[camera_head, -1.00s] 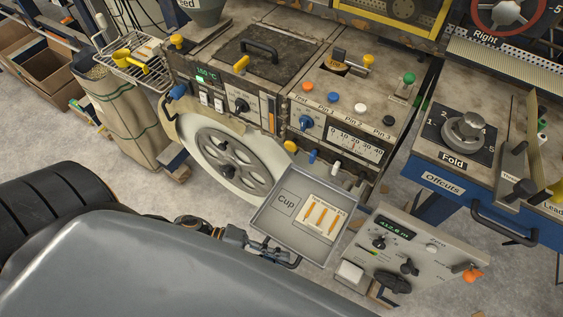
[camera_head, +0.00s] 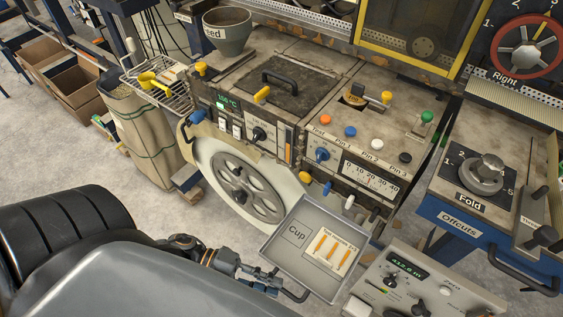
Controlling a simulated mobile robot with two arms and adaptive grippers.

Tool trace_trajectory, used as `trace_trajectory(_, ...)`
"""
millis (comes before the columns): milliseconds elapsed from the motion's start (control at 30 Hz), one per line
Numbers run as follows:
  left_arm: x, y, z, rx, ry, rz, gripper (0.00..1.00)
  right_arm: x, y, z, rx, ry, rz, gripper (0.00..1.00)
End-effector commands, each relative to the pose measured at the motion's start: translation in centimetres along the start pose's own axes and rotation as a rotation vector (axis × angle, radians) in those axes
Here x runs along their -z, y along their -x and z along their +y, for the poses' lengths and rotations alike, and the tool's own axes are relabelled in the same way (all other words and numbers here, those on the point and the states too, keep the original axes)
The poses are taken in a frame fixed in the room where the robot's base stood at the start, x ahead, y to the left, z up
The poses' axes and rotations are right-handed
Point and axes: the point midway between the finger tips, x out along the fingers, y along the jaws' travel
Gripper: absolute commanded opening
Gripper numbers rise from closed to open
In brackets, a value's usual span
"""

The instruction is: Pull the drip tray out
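I take this to be the drip tray; no label says so. A dark bar handle (camera_head: 297,294) shows at its near left edge. My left gripper (camera_head: 268,281) is at that near left side, by the handle. I cannot tell whether its fingers touch the handle or how far they are closed. My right gripper is not in view.
A grey meter box (camera_head: 430,283) stands close to the tray's right. The large wheel (camera_head: 238,187) and the machine's knobs (camera_head: 322,155) are behind it. The blue offcuts drawer (camera_head: 455,222) is at right. Grey floor shows left of the tray.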

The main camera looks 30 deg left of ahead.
Motion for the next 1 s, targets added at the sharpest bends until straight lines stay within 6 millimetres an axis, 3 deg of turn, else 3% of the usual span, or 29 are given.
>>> trace_trajectory(200,0.0,4.9,0.2,-0.005,0.002,-0.001,0.21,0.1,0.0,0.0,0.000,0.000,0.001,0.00)
trace_trajectory(400,0.0,7.5,0.1,-0.002,0.001,-0.001,0.21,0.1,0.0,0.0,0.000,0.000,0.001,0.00)
trace_trajectory(1000,0.0,8.2,0.0,0.000,0.000,0.000,0.21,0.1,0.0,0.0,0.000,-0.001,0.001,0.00)
